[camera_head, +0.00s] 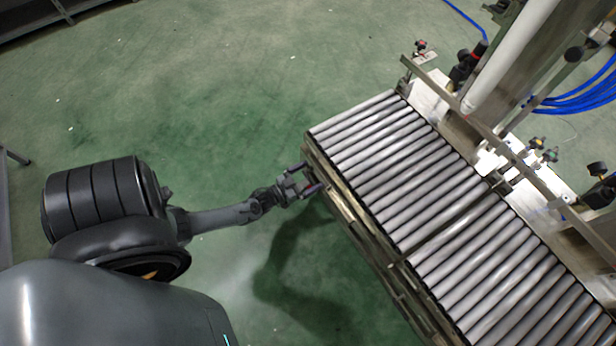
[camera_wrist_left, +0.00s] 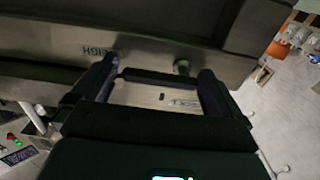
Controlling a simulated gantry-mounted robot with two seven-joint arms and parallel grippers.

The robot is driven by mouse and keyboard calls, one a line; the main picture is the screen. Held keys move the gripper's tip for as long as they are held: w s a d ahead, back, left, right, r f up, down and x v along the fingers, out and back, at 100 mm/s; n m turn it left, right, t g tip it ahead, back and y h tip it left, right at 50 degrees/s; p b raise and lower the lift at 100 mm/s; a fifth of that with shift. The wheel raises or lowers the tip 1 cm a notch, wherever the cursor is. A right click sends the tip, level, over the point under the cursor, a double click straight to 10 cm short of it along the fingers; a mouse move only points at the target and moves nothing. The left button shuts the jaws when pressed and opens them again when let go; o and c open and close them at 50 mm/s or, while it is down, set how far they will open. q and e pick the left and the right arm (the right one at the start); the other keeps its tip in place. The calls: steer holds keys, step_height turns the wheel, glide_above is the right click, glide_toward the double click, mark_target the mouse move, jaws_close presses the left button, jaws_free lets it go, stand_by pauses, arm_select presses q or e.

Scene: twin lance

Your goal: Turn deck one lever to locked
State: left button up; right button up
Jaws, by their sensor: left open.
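My left gripper (camera_head: 309,177) is open and empty. It is at the left side of the roller conveyor (camera_head: 385,142), close to the side frame near its upper left corner. In the left wrist view its two dark fingers (camera_wrist_left: 160,78) stand apart, facing a dark metal frame (camera_wrist_left: 140,47) with partly readable lettering. No lever marking or locked position is readable. My right gripper is not in view.
Valves and fittings (camera_head: 467,62) and a slanted rail (camera_head: 480,127) line the conveyor's far side. Blue hoses (camera_head: 580,100) lie at the right. The green floor (camera_head: 215,85) left of the conveyor is clear. A panel with colored buttons (camera_wrist_left: 17,148) shows in the wrist view.

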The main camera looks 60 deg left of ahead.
mark_target(313, 172)
arm_select(q)
steer(key=shift+c, duration=0.2)
steer(key=c, duration=0.8)
steer(key=shift+c, duration=0.2)
steer(key=shift+m, duration=0.3)
steer(key=m, duration=0.2)
steer(key=f+m, duration=0.1)
steer(key=m, duration=0.1)
steer(key=shift+f+m, duration=0.1)
steer(key=shift+m, duration=0.2)
steer(key=m, duration=0.3)
steer(key=f+m, duration=0.1)
steer(key=shift+a+m, duration=0.25)
steer(key=shift+m, duration=0.05)
steer(key=m, duration=0.4)
steer(key=shift+a+f, duration=0.3)
steer(key=shift+a, duration=0.05)
steer(key=shift+s+a+f+m, duration=0.1)
steer(key=shift+a+m, duration=0.1)
steer(key=shift+m, duration=0.8)
steer(key=shift+a+m, duration=0.2)
steer(key=shift+m, duration=0.8)
